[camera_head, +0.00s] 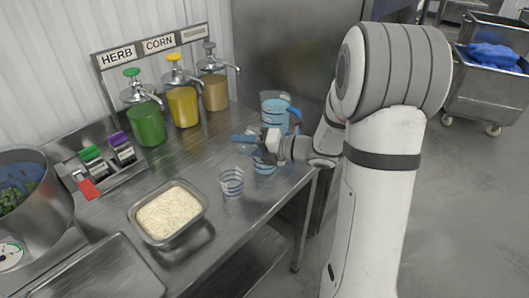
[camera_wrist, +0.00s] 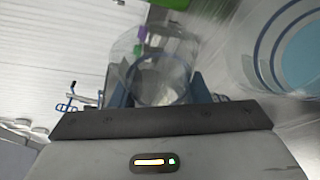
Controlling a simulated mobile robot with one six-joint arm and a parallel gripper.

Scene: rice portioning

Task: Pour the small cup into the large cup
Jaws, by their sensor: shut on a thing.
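My gripper (camera_head: 258,143) is over the right part of the steel table, its blue fingers pointing left. In the wrist view it is shut on a clear cup (camera_wrist: 160,78), with one blue finger on each side. A larger vessel with blue rings and a light-blue inside (camera_wrist: 292,50) is close by on the right in that view. In the head view a blue-tinted cup (camera_head: 264,167) shows just below my gripper, partly hidden; I cannot tell if it is the held one. A clear cup with dark bands (camera_head: 231,181) stands apart on the table.
A blue-tinted pitcher (camera_head: 273,112) with a blue handle is behind my gripper. A steel tray (camera_head: 146,236) of rice stands at the front. Pump dispensers (camera_head: 182,107) line the back. A steel pot (camera_head: 50,214) is at the left. The table's right edge is near my arm.

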